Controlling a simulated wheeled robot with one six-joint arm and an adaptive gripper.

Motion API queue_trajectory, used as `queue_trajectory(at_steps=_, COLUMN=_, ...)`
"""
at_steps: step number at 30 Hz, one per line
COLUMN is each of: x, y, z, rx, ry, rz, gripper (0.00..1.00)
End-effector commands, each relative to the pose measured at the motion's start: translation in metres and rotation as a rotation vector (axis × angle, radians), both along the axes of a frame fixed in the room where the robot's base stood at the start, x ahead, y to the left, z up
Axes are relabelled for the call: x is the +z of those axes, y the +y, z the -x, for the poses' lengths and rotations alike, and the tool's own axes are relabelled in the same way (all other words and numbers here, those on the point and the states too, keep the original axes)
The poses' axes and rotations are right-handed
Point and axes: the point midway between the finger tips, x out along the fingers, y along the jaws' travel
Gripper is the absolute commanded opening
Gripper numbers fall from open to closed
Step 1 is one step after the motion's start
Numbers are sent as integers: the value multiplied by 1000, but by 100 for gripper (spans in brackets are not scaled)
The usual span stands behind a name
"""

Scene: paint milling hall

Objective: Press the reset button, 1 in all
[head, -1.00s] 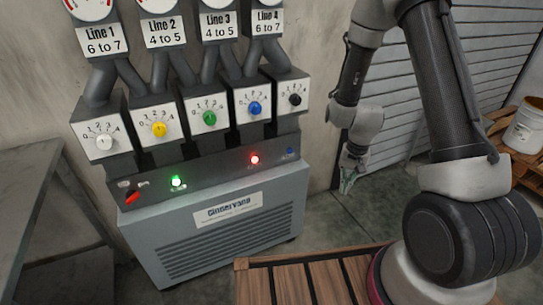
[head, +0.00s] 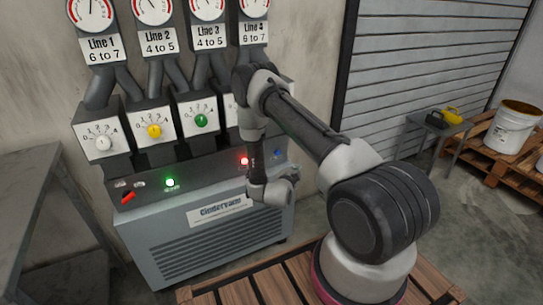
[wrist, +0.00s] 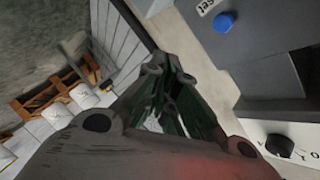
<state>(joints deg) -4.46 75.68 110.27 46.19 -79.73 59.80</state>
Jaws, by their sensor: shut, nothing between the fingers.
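The reset button is a small blue round button (head: 278,152) at the right end of the dark sloped panel on the grey cabinet. In the wrist view the blue button (wrist: 225,22) is at the upper right, beside a white label ending in "set". My gripper (wrist: 168,68) is shut and empty in the wrist view, with dark green fingers pointing up. Its tips are left of and below the button in the picture, apart from it.
The panel (head: 205,172) also carries a green light (head: 169,182), a red light (head: 245,161) and a red lever (head: 128,197). Dials stand above it; my arm covers some. A metal table (head: 30,195) is at left. A bucket (head: 512,126) on a pallet is at right.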

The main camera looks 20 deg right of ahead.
Motion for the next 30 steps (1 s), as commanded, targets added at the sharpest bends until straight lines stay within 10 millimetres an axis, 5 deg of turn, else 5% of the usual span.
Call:
queue_trajectory(at_steps=17, x=6, y=0, z=-8, rx=-7, ry=-49, rz=-19, gripper=0)
queue_trajectory(at_steps=30, x=6, y=2, z=-66, rx=-6, ry=-50, rz=-19, gripper=0)
